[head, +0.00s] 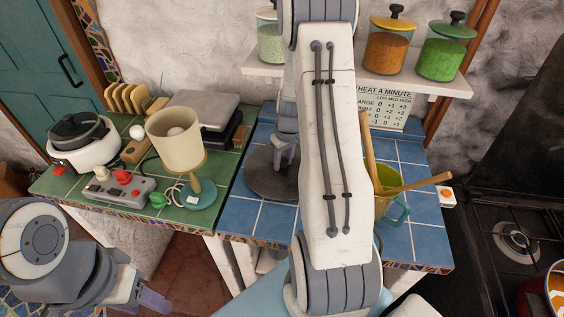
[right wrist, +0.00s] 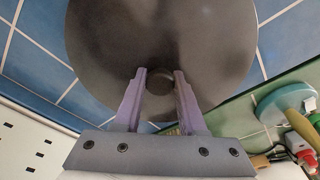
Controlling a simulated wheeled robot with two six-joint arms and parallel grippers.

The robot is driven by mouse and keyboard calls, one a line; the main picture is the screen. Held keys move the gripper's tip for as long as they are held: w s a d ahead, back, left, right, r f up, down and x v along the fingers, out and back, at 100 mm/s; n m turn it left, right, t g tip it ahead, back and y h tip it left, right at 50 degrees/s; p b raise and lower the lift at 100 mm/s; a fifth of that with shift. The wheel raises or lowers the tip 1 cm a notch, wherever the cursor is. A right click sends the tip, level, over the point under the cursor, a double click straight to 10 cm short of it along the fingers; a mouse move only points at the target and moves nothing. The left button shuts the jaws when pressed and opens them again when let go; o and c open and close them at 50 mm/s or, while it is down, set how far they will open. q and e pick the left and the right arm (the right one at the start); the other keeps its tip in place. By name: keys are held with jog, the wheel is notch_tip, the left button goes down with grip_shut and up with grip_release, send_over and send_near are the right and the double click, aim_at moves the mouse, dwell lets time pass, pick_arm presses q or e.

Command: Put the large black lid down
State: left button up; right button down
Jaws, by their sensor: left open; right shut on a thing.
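The large black lid (head: 268,180) is a dark round disc over the blue tiled counter (head: 258,220), left of my right arm. It also fills the upper middle of the right wrist view (right wrist: 160,35). My right gripper (head: 287,157) is shut on its round knob (right wrist: 160,80), between both fingers. The lid looks level and very near the tiles; I cannot tell whether it touches them. My right arm hides part of it in the head view. My left gripper (head: 152,299) is open and empty at the lower left, away from the counter.
A yellow-green pot (head: 388,182) with wooden utensils stands right of my arm. Jars (head: 447,50) line the shelf above.

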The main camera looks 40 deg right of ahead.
jog(key=shift+f, duration=0.3)
jog(key=shift+a, duration=0.1)
jog(key=shift+f, duration=0.2)
jog(key=shift+c, duration=2.4)
grip_release()
